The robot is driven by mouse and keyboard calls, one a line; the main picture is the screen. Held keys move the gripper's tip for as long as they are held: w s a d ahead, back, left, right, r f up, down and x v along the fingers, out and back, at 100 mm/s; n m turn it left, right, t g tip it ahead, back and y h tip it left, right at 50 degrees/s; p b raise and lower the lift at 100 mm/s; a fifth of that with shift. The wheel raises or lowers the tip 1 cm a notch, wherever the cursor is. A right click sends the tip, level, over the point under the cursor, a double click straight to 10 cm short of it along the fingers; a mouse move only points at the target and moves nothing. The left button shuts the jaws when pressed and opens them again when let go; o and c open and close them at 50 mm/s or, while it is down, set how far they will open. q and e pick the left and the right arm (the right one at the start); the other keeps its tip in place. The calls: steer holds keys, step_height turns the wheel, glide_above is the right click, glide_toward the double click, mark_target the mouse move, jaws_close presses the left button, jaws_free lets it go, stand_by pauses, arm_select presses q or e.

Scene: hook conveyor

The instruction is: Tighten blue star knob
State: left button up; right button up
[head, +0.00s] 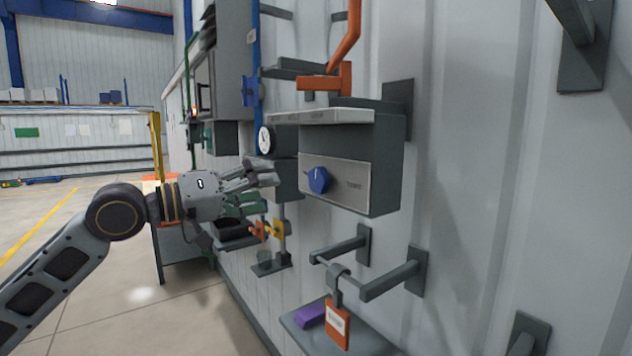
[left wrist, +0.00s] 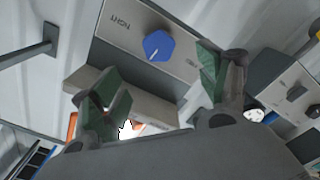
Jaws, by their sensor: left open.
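A blue knob (head: 319,180) with a pale pointer line sits on the light front plate of a dark grey wall box (head: 388,160). In the left wrist view the knob (left wrist: 158,46) shows beyond my fingers, on a plate with small dark lettering. The pointer aims toward the lower left there. My left gripper (head: 264,176) is open and empty, to the left of the knob and apart from it. In the left wrist view its two green-padded fingers (left wrist: 165,92) stand wide apart, with the knob above the gap between them. My right gripper is in no view.
An orange handle (head: 330,80) stands above the box. Below it, wall pegs (head: 392,280) stick out, an orange tag (head: 337,325) hangs, and a purple block (head: 311,314) lies on a shelf. A round gauge (head: 265,140) and a yellow part (head: 279,232) are near my left gripper.

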mark_target(315, 181)
arm_select(q)
steer(key=p+x, duration=0.3)
steer(key=x, duration=0.8)
steer(key=shift+r, duration=0.1)
steer(key=shift+x, duration=1.25)
steer(key=c, duration=1)
steer(key=shift+c, duration=0.2)
